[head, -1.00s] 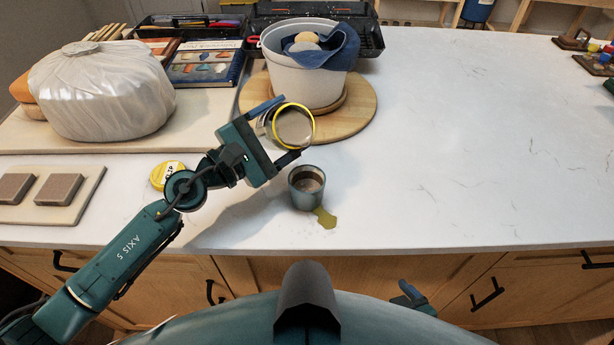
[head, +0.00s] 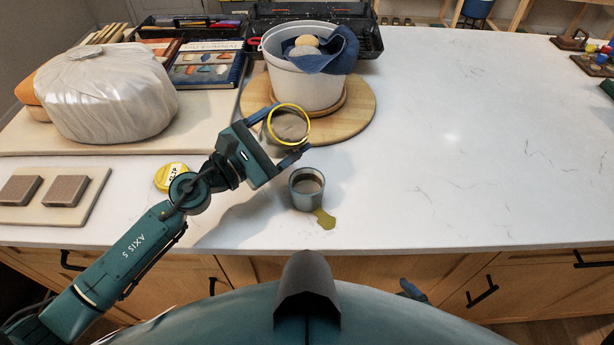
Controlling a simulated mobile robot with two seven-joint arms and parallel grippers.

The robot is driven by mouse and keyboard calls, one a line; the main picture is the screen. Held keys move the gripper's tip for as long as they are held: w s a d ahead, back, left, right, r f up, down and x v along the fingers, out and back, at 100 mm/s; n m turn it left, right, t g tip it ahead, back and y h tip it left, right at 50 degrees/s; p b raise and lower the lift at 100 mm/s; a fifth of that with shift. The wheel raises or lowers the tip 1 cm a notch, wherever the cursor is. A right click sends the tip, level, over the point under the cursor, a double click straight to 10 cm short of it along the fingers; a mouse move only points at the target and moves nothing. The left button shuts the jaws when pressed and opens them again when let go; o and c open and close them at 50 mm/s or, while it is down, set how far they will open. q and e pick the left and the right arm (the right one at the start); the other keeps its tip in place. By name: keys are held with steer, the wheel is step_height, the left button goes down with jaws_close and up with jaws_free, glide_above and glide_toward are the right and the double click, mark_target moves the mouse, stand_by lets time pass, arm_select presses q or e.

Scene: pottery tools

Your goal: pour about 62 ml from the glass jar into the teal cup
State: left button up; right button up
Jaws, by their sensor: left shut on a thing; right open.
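My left gripper (head: 292,127) is shut on the glass jar (head: 268,132), a clear jar with a yellow rim and grey-brown contents. It holds the jar above and behind the teal cup, with the mouth facing up toward the camera. The jar's exact tilt is hard to tell. No stream shows between jar and cup. The teal cup (head: 305,200) stands upright on the counter, with greyish liquid inside. My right gripper (head: 411,290) shows only as a small blue-teal part at the lower edge, mostly hidden behind my body.
A yellow-green spill (head: 325,219) lies on the counter beside the cup. A yellow lid (head: 170,176) lies left. A white bucket (head: 303,88) with a blue cloth stands on a round wooden board (head: 358,110) behind the jar.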

mark_target(291, 127)
arm_select(q)
steer(key=shift+r, duration=0.2)
stand_by(0.4)
steer(key=n, duration=0.1)
steer(key=w+n+p, duration=0.1)
steer(key=shift+w+a+f+n, duration=0.2)
steer(key=shift+a+f+n, duration=0.1)
steer(key=shift+a, duration=0.1)
steer(key=shift+w+a+f+n+y, duration=0.1)
steer(key=shift+f+n+y, duration=0.2)
steer(key=shift+f+n, duration=0.25)
steer(key=shift+w+a+f+n, duration=0.1)
steer(key=shift+w+f+n, duration=0.1)
steer(key=shift+f+n, duration=0.3)
steer(key=shift+f, duration=0.1)
